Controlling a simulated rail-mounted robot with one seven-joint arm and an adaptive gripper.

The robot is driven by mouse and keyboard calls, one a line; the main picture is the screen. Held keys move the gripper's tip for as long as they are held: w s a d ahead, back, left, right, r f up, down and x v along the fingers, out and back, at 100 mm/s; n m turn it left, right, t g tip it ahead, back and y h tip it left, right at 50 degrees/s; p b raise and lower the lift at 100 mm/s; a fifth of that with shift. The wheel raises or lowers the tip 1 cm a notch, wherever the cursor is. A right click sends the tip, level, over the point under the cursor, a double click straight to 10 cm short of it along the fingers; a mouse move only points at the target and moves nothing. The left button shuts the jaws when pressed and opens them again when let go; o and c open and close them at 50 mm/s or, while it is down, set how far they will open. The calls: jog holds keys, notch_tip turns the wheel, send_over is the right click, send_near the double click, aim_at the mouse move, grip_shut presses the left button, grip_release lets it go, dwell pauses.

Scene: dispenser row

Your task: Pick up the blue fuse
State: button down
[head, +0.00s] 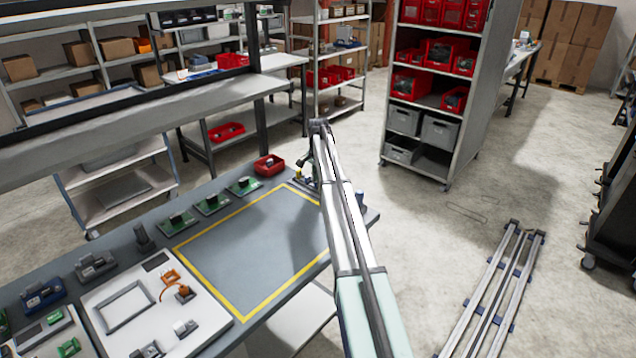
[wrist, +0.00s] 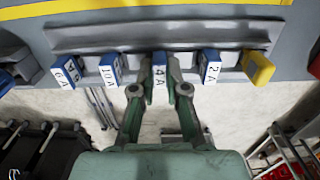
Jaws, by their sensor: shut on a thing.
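Several blue fuses with white number labels stand in a row on a grey rail (wrist: 140,38) in the wrist view. One blue fuse (wrist: 159,72), labelled 4A, is between the fingers of my gripper (wrist: 160,84). My gripper is shut on it, one finger on each side. The fuse is in line with its neighbours at the rail, and I cannot tell if it is still seated. Other blue fuses stand to its left (wrist: 109,69) and right (wrist: 210,67), apart from the fingers. In the head view my arm hides the rail and the fuses almost wholly.
A yellow piece (wrist: 258,68) ends the row at the right. The workbench has a yellow-outlined area (head: 255,250) that is clear. Green boards (head: 212,204), a red bin (head: 268,165) and a white panel (head: 150,305) with parts stand around it.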

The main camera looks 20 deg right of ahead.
notch_tip(320, 180, up, 20)
jog(key=b, duration=0.5)
jog(key=shift+r+p, duration=0.5)
jog(key=shift+r, duration=0.45)
dwell(1.1)
notch_tip(320, 180, up, 3)
jog(key=shift+f+p, duration=0.1)
jog(key=shift+p, duration=0.8)
